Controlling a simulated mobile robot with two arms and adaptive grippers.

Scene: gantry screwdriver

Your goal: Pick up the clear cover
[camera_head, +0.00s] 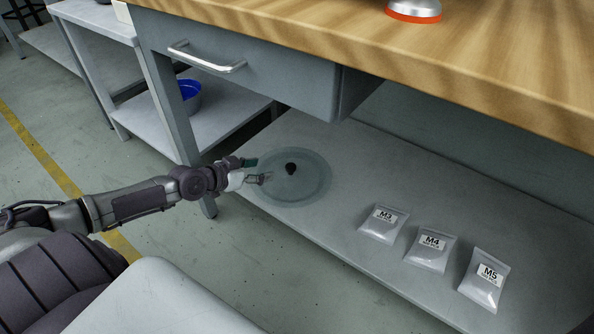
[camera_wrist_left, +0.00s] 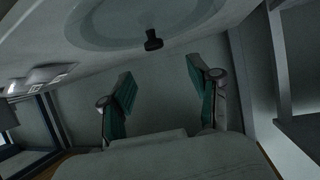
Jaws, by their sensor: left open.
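The clear cover (camera_head: 305,186) is a round, see-through disc with a black knob (camera_head: 291,168) at its middle. It lies on the grey lower shelf under the workbench. In the left wrist view the cover (camera_wrist_left: 105,30) is at the top, with its black knob (camera_wrist_left: 153,40) just beyond the fingertips. My left gripper (camera_head: 259,170) reaches in from the left, over the cover's left part, beside the knob. Its green-padded fingers (camera_wrist_left: 160,75) are open with nothing between them. My right gripper is not in view.
Bags labelled M3 (camera_head: 383,222), M4 (camera_head: 431,248) and M5 (camera_head: 485,280) lie on the shelf (camera_head: 340,240) to the right. The wooden benchtop (camera_head: 480,60) and a drawer (camera_head: 240,70) overhang the shelf. A blue bowl (camera_head: 190,95) stands on a neighbouring rack at left.

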